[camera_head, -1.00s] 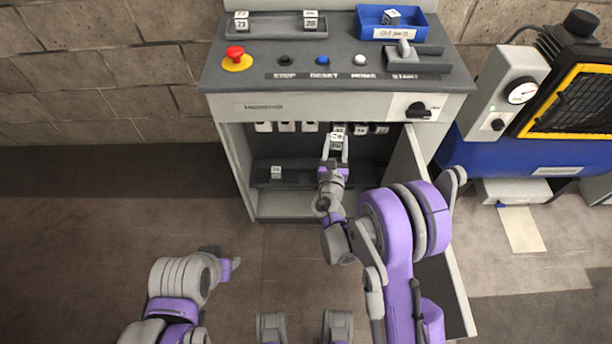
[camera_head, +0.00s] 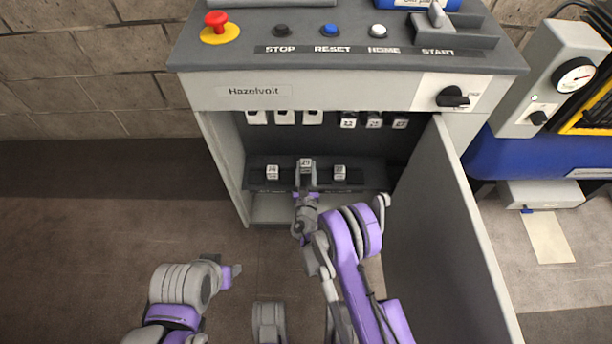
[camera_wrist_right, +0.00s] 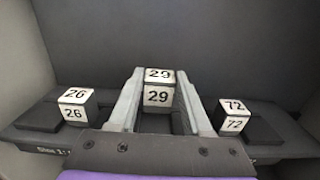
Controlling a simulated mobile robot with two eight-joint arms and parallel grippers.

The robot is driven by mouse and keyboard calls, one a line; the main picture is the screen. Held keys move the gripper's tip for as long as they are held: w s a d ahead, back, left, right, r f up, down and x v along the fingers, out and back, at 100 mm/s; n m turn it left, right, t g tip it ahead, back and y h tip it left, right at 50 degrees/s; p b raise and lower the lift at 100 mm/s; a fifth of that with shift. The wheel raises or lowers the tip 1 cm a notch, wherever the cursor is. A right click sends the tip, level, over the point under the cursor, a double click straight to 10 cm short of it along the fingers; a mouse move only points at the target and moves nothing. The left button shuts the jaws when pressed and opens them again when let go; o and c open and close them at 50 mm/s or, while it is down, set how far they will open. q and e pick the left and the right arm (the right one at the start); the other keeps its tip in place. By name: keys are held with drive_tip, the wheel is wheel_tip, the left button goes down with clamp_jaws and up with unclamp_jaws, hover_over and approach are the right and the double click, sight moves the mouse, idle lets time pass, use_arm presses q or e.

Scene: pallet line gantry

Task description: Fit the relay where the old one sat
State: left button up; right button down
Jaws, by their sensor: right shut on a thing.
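A relay marked 29 (camera_head: 306,162) is between the fingers of my right gripper (camera_head: 306,172), inside the open cabinet. In the right wrist view the relay (camera_wrist_right: 158,93) stands upright between both fingers, at the middle of the lower rail (camera_head: 365,168). The fingers hide its base, so I cannot tell if it is seated. Relay 26 (camera_wrist_right: 75,103) sits on the rail to its left and relay 72 (camera_wrist_right: 232,116) to its right. My left gripper (camera_head: 233,274) is outside the cabinet, low on the left; its jaw opening is unclear.
An upper row holds white blocks (camera_head: 284,117) at left and numbered relays (camera_head: 374,119) at right. The open door (camera_head: 440,230) stands right of my right arm. Above are the red stop button (camera_head: 216,20) and a rotary switch (camera_head: 453,97). The floor at left is clear.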

sight(306, 174)
drive_tip(key=shift+f+b, duration=0.5)
drive_tip(key=shift+f, duration=1.5)
drive_tip(key=shift+c, duration=1.7)
unclamp_jaws()
drive_tip(key=shift+f, duration=0.15)
drive_tip(key=shift+r, duration=0.2)
